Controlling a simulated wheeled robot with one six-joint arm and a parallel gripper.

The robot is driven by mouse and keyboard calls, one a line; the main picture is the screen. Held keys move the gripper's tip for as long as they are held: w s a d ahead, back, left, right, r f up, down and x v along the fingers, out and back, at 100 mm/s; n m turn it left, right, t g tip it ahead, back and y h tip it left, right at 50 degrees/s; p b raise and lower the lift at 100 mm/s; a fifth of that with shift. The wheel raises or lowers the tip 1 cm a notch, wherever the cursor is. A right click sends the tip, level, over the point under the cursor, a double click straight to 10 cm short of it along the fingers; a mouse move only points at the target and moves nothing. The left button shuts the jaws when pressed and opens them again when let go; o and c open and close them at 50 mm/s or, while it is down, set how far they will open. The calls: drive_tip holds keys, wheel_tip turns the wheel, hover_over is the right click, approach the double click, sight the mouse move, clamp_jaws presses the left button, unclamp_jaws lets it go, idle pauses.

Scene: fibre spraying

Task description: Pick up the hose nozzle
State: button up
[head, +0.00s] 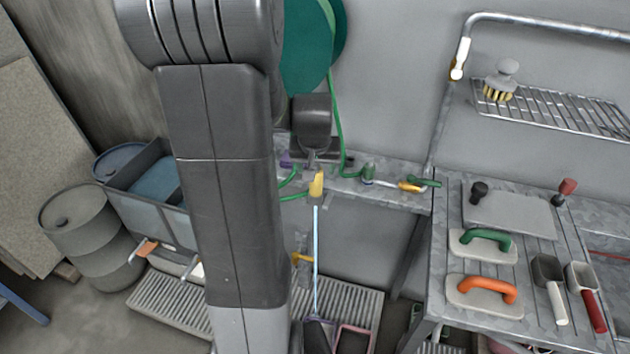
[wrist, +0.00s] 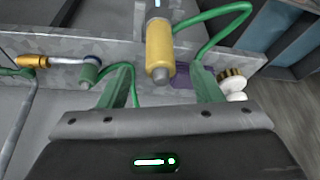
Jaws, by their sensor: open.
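A yellow cylindrical piece that looks like the hose nozzle (wrist: 158,55) is in the upper middle of the wrist view, with a green hose (wrist: 215,13) curving beside it. In the head view the yellow nozzle (head: 316,184) is at the grey wall ledge, just below my gripper (head: 314,155). In the wrist view my gripper (wrist: 160,86) is open. Its two green fingers stand left and right of the nozzle's near end, with nothing visibly clamped. I cannot tell whether either finger touches it. My arm hides part of the head view.
A second yellow-handled fitting (head: 410,186) lies on the ledge to the right; it also shows in the wrist view (wrist: 33,61). A workbench (head: 440,290) with trowels and scoops stands at right. A wire shelf (head: 560,108) hangs above it. Barrels (head: 80,225) stand at left.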

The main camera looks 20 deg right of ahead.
sight(316, 178)
drive_tip(key=shift+w+d+f, duration=0.1)
drive_tip(key=shift+w+f, duration=0.3)
drive_tip(key=shift+f, duration=0.15)
drive_tip(key=shift+x, duration=0.8)
drive_tip(key=shift+p+x, duration=0.55)
drive_tip(key=shift+x, duration=1.7)
drive_tip(key=shift+s, duration=0.1)
drive_tip(key=c, duration=1.1)
drive_tip(key=shift+c, duration=0.2)
drive_tip(key=shift+r, duration=0.15)
